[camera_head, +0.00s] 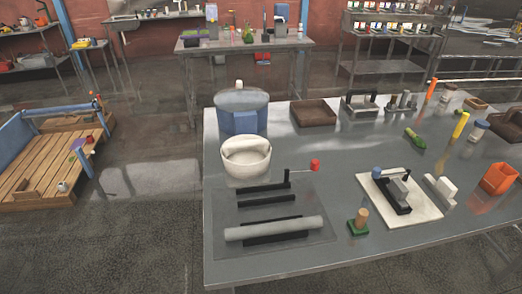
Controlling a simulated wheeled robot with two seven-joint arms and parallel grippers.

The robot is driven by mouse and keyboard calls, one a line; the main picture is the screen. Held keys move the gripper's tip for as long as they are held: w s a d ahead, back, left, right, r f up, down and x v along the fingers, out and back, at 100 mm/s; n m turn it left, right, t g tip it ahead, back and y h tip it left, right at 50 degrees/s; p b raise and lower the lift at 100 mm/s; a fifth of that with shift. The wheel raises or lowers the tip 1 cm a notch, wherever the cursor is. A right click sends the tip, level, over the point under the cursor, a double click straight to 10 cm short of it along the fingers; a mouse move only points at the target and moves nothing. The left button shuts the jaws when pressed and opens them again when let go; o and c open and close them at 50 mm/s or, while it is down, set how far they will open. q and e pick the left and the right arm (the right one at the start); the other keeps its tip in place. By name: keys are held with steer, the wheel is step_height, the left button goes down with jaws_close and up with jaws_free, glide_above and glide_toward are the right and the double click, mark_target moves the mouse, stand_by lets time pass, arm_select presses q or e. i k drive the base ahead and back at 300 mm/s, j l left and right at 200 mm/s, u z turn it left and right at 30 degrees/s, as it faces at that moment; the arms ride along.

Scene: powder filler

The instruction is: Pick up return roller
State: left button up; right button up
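A long pale grey roller (273,228), which looks like the return roller, lies across the front left of the metal table. It rests along a dark bar on a thin flat plate (312,208). Two more dark bars (266,198) lie behind it on the same plate, and the rear one has an upright post. A thin rod with a red knob (315,165) extends from this post. Neither of my grippers is in view.
The metal table (330,260) also holds a white bucket (246,157), a blue container (242,111), a brown tray (314,112), a white board (418,214) with a clamp, a green-based wooden peg (358,221) and an orange bin (500,178). The front edge strip is clear.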

mark_target(236, 233)
steer(key=j+z, duration=1)
steer(key=k+j, duration=0.05)
steer(key=j, duration=0.05)
